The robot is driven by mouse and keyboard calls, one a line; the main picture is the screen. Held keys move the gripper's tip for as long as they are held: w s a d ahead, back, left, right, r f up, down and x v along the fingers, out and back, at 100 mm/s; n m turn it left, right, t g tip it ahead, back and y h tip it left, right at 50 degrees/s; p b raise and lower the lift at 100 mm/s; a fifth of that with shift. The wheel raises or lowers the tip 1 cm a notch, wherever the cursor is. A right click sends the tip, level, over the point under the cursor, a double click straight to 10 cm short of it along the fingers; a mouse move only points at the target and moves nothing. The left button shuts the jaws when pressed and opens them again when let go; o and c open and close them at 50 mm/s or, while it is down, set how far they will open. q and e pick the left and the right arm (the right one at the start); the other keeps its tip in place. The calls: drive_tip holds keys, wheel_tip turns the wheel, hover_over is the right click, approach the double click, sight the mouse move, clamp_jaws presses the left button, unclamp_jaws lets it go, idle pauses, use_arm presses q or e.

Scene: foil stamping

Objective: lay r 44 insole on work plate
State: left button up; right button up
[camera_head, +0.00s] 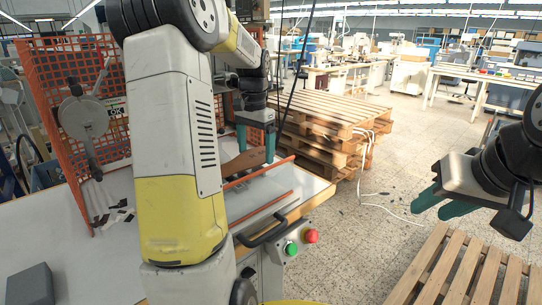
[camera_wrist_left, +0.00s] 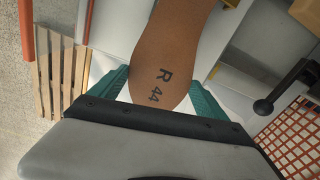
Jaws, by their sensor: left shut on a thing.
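The brown R 44 insole (camera_wrist_left: 178,45) fills the upper middle of the left wrist view, with its black marking near the rounded end. My left gripper (camera_wrist_left: 158,88) is shut on that end, one teal finger along each side. In the head view the insole (camera_head: 236,164) shows as a brown strip beside my left gripper (camera_head: 256,152), over the table by the orange rails; my arm hides part of it. I cannot clearly make out the work plate or whether the insole touches anything below. My right gripper (camera_head: 440,204) is open and empty at the right, away from the table.
An orange mesh guard (camera_head: 60,85) stands behind the table, with a round grey machine part (camera_head: 84,118) before it. A black handle (camera_head: 262,232), green button (camera_head: 291,248) and red button (camera_head: 311,236) are at the front edge. Wooden pallets (camera_head: 335,112) are stacked beyond.

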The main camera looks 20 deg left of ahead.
use_arm(q)
drive_tip(key=shift+f, duration=1.15)
drive_tip(key=shift+f, duration=0.3)
drive_tip(key=o, duration=1.2)
wheel_tip(320, 180, up, 13)
drive_tip(key=shift+f, duration=0.2)
